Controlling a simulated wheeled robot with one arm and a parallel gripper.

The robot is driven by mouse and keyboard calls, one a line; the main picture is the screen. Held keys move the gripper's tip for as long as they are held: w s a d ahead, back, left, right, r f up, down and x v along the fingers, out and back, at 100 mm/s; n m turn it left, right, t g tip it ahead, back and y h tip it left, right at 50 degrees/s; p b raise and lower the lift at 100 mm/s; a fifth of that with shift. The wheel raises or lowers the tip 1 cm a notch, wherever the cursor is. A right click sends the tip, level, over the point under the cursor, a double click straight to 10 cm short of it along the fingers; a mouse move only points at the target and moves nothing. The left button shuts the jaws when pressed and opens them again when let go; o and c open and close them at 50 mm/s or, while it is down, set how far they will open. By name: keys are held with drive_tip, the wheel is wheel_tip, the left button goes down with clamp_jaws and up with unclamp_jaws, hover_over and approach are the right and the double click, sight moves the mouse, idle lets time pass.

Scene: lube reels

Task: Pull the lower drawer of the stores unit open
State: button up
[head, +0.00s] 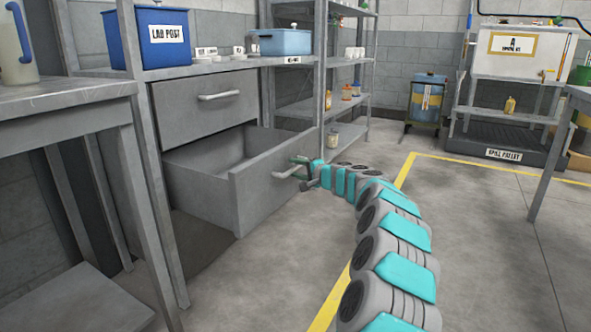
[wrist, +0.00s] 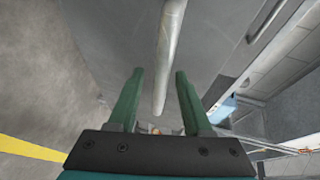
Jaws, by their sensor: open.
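The stores unit is a grey cabinet with two drawers. Its lower drawer (head: 262,190) stands pulled well out, and the part of its inside that shows is empty. The upper drawer (head: 190,112) is shut. My gripper (head: 298,170) is at the lower drawer's front, by its handle (head: 284,174). In the wrist view the pale bar handle (wrist: 168,50) runs between the two green fingers of my gripper (wrist: 159,72). The fingers are apart, with a gap on each side of the bar. Whether either finger touches the handle elsewhere is hard to tell.
A blue "LAB POST" bin (head: 155,38) and a light blue box (head: 282,42) stand on top of the unit. A metal shelf rack (head: 318,60) stands behind the drawer. A workbench (head: 60,95) is at left. The floor (head: 480,240) at right is clear.

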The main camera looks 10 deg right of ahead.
drive_tip(key=v, duration=0.6)
drive_tip(key=shift+w+d, duration=0.1)
drive_tip(key=shift+s+d+r, duration=0.1)
drive_tip(key=shift+s+d, duration=0.15)
drive_tip(key=shift+s, duration=0.4)
